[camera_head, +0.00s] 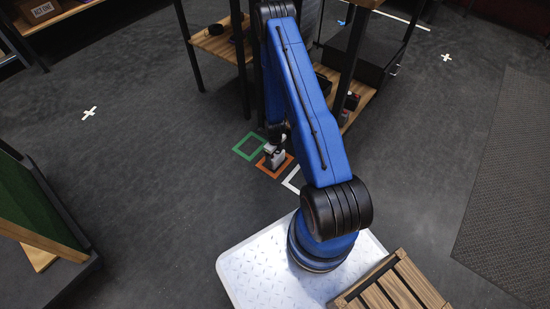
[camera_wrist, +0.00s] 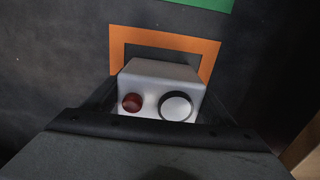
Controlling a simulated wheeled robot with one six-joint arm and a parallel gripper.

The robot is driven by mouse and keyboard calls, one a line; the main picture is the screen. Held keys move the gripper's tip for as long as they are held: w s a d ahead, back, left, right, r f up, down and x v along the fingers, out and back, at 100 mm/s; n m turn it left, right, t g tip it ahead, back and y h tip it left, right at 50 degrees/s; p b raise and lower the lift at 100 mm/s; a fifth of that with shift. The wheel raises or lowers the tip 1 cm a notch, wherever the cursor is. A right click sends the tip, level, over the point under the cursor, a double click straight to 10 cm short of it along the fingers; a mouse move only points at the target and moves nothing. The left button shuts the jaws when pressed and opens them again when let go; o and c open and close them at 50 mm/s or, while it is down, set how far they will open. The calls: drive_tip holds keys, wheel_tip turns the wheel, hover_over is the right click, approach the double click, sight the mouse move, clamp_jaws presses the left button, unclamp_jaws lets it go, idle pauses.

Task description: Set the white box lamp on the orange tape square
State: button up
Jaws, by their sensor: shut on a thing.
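The white box lamp (camera_wrist: 162,82) is a small pale box with a red button and a round white, black-rimmed disc on one face, seen in the wrist view. In the head view the lamp (camera_head: 276,158) is at the orange tape square (camera_head: 263,167), beside the arm. The orange tape square (camera_wrist: 165,38) shows behind and around the lamp in the wrist view. My gripper (camera_head: 274,146) is shut on the lamp. Its dark fingers (camera_wrist: 85,115) cross the lower part of the wrist view and hide the lamp's lower part. I cannot tell whether the lamp touches the floor.
A green tape square (camera_head: 238,146) lies to the left and a white tape square (camera_head: 291,181) to the right, partly hidden by my arm. A wooden shelf with black posts (camera_head: 243,75) stands behind. Open grey floor (camera_head: 150,160) lies left.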

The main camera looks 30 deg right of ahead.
drive_tip(key=o, duration=1.5)
drive_tip(key=shift+c, duration=0.2)
